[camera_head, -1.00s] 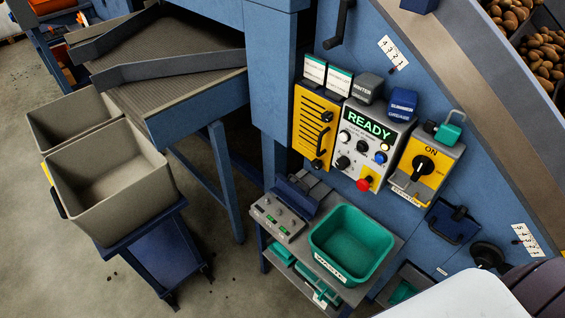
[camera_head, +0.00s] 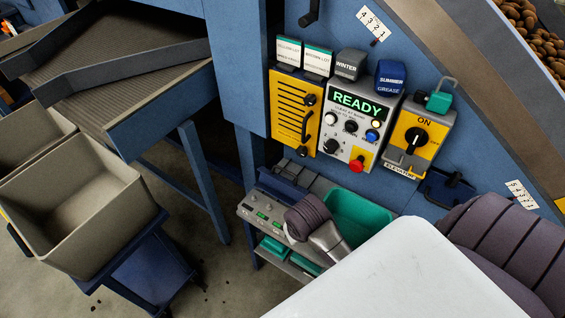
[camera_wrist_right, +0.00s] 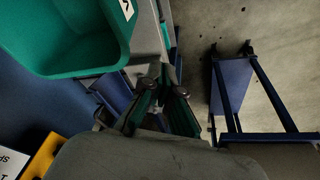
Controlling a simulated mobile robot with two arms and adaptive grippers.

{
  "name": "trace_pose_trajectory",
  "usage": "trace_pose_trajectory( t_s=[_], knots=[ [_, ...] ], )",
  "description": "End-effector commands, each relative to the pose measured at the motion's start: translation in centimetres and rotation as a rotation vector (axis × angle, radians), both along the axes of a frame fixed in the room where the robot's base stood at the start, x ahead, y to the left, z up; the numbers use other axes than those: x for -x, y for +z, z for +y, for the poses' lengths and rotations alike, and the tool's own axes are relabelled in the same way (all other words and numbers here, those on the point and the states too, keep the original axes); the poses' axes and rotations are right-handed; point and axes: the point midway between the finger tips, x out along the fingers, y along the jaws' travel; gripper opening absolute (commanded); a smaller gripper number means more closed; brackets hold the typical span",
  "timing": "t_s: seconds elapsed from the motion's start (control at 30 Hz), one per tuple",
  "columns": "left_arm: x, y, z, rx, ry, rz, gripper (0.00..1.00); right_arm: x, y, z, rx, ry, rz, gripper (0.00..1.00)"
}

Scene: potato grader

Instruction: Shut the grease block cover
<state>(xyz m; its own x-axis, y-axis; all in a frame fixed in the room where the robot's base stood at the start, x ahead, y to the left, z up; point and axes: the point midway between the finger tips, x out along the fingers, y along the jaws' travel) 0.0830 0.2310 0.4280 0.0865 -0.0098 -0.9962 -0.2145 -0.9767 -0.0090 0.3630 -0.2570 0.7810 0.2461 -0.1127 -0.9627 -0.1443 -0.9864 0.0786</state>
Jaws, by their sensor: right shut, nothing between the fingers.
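The grease block (camera_head: 262,213) is a grey panel with several small fittings, at the left of the shelf under the control boxes in the head view. Its dark blue cover (camera_head: 283,186) stands raised along the block's back side, open. In the right wrist view a dark blue part (camera_wrist_right: 115,90), probably the cover, shows left of the fingers. My right gripper (camera_wrist_right: 164,78) is shut and empty there. In the head view my right arm reaches over the shelf and hides part of the block; the fingertips cannot be made out. Contact with the cover cannot be told. My left gripper is out of view.
A green waste bin (camera_head: 362,222) stands right of the block, partly behind my arm; it also shows in the wrist view (camera_wrist_right: 70,40). Control boxes with a READY display (camera_head: 358,102) hang above. Grey crates (camera_head: 80,215) on a blue cart stand at left.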

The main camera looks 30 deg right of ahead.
Motion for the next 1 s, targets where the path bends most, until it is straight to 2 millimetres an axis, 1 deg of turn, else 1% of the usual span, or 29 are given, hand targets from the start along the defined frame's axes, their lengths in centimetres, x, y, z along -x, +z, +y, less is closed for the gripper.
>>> trace_pose_trajectory(
  t_s=[0.03,0.07,0.27,0.37,0.57,0.6,0.67,0.7,0.8,0.9,1.0],
  knots=[
    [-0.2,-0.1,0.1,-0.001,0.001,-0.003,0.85,-1.0,0.7,-0.6,0.005,-0.033,-0.01,0.0],
    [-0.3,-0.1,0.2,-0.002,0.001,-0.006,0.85,-1.4,0.8,-0.9,0.005,-0.053,-0.008,0.0],
    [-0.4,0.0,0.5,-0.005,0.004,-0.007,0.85,-4.9,0.4,-2.9,0.008,-0.184,-0.001,0.0],
    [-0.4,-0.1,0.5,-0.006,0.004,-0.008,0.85,-7.1,0.4,-4.1,0.006,-0.268,0.001,0.0],
    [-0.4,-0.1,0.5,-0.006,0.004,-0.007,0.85,-12.5,1.3,-6.9,-0.014,-0.481,0.005,0.0],
    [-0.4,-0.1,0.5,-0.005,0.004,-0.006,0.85,-13.8,1.7,-7.5,-0.022,-0.534,0.005,0.0],
    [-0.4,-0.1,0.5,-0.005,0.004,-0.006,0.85,-15.8,2.4,-8.4,-0.037,-0.621,0.009,0.0],
    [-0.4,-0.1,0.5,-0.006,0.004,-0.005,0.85,-17.2,3.1,-9.0,-0.049,-0.683,0.012,0.0],
    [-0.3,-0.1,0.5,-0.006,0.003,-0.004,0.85,-20.4,5.0,-10.1,-0.088,-0.831,0.024,0.0],
    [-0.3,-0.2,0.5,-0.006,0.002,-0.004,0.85,-22.5,6.5,-10.6,-0.118,-0.938,0.041,0.0],
    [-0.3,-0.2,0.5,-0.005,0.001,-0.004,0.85,-23.7,7.6,-10.8,-0.137,-1.001,0.051,0.0]
  ],
)
